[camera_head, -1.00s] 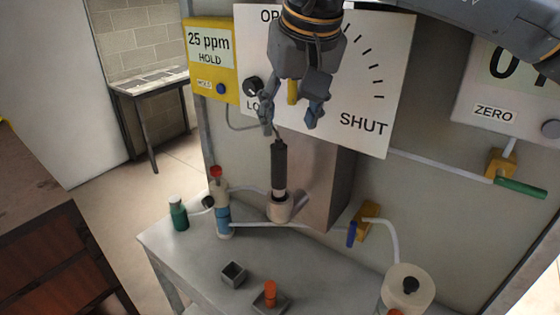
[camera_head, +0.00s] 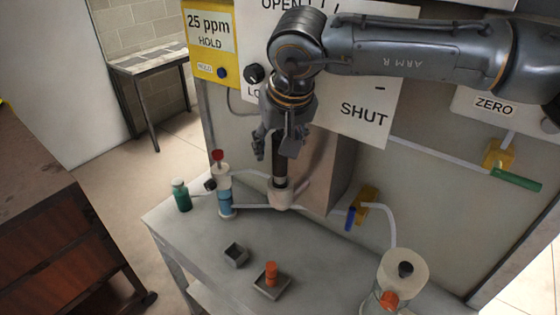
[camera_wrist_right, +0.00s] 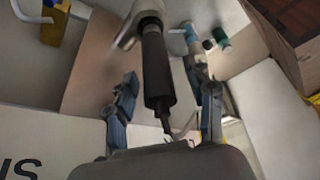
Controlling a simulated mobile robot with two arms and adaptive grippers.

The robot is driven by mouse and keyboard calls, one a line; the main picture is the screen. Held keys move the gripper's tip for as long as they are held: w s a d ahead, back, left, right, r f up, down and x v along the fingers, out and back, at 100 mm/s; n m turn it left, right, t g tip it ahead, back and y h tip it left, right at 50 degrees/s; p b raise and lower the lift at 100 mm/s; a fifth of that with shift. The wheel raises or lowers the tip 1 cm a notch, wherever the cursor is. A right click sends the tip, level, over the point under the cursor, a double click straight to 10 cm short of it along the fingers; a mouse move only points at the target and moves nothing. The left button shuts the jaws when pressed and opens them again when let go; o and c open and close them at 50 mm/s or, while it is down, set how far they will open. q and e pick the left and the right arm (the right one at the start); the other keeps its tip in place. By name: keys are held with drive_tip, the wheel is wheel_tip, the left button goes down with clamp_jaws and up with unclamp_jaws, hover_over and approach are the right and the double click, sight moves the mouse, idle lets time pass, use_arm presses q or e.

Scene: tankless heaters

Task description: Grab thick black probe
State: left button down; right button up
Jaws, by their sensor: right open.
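The thick black probe (camera_head: 279,165) stands upright in a pale round holder (camera_head: 282,195) at the back of the grey bench. My right gripper (camera_head: 278,150) is directly above it, pointing down, with its fingers on either side of the probe's upper part. In the right wrist view the black probe (camera_wrist_right: 156,65) runs between the two open fingers (camera_wrist_right: 165,105), with a gap on each side. Its thin tip end points toward the palm. The top of the probe is hidden by the gripper in the head view. My left gripper is not in view.
A green bottle (camera_head: 181,195) and a blue-banded cylinder with a red top (camera_head: 225,200) stand left of the holder. A blue-handled valve (camera_head: 351,218) and a clear canister (camera_head: 400,275) are to the right. The sign panel (camera_head: 370,105) is close behind.

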drive_tip(key=shift+x, duration=1.2)
drive_tip(key=shift+r, duration=0.1)
clamp_jaws()
drive_tip(key=shift+r, duration=0.1)
